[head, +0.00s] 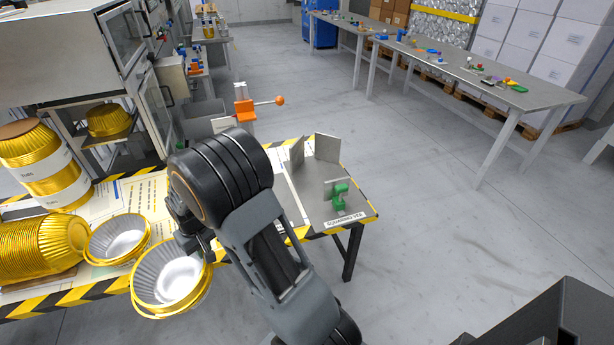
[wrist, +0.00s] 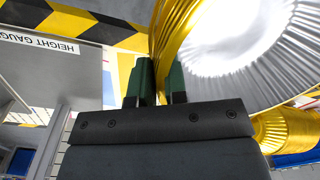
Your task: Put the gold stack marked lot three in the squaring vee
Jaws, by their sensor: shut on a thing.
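My gripper (head: 198,246) is shut on the rim of a gold stack of cups (head: 150,303) with a silver inside. It holds the stack tilted, mouth up, at the table's front edge; I cannot tell from the head view how high. In the wrist view the fingers (wrist: 162,82) pinch the gold wall of the stack (wrist: 172,35). No lot mark shows on it. Two upright grey plates (head: 326,148) set at an angle, seemingly the squaring vee, stand empty at the table's right end, beyond my arm.
An orange-handled press (head: 244,108) stands behind.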

